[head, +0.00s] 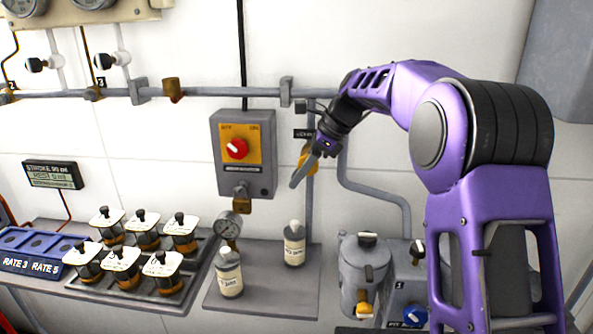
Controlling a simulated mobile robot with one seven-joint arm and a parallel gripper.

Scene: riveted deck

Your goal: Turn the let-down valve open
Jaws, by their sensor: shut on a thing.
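My gripper (303,171) is at the grey pipework on the wall, just right of the grey switch box, with its fingers pointing down and left. An orange handle (311,162), which looks like the let-down valve's, shows right behind the fingers. The gripper is shut on this handle, though the fingers and wrist hide much of it and its exact angle is unclear. A small dark label above it is partly covered by my wrist.
The switch box (244,187) with a red knob (236,149) is close on the left. A grey lidded vessel (362,268) stands lower right. Capped jars fill a tray (186,304) at left.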

